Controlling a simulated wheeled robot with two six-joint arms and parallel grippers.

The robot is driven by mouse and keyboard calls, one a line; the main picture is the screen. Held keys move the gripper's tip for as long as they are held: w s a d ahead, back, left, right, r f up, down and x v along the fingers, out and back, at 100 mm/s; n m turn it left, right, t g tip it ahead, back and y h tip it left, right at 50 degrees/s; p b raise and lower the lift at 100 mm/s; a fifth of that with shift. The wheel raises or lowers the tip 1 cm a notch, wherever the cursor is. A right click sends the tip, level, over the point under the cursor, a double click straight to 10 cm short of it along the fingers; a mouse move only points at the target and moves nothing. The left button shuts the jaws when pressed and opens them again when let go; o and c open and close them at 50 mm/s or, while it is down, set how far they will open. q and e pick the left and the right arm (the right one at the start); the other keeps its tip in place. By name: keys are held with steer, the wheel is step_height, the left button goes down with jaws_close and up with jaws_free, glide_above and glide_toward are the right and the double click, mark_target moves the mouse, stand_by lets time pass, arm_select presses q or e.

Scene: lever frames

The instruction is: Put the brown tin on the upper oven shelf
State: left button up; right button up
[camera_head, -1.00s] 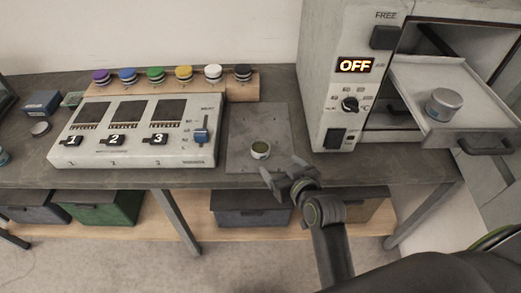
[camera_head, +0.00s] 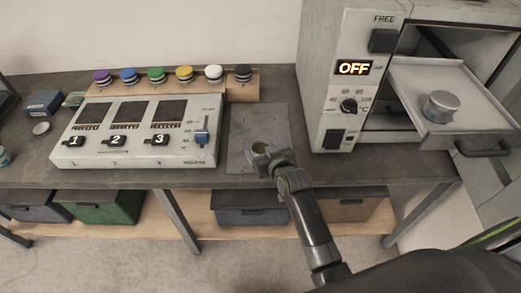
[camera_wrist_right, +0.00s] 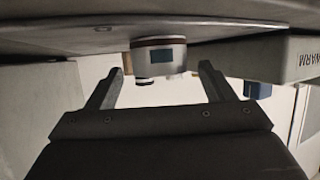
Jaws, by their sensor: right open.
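A small round tin (camera_head: 259,147) with a brownish top stands on the grey plate; my gripper partly hides it in the head view. The oven (camera_head: 340,105) is open, with a shelf (camera_head: 405,80) pulled out. My left gripper is not in view.
A grey-blue tin (camera_head: 441,107) sits on the pulled-out shelf. The oven display (camera_head: 354,68) reads OFF. A control panel (camera_head: 135,140) with three numbered switches stands left of the plate (camera_head: 275,117).

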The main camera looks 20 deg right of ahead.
steer(key=shift+x, duration=1.15)
steer(key=c, duration=1.1)
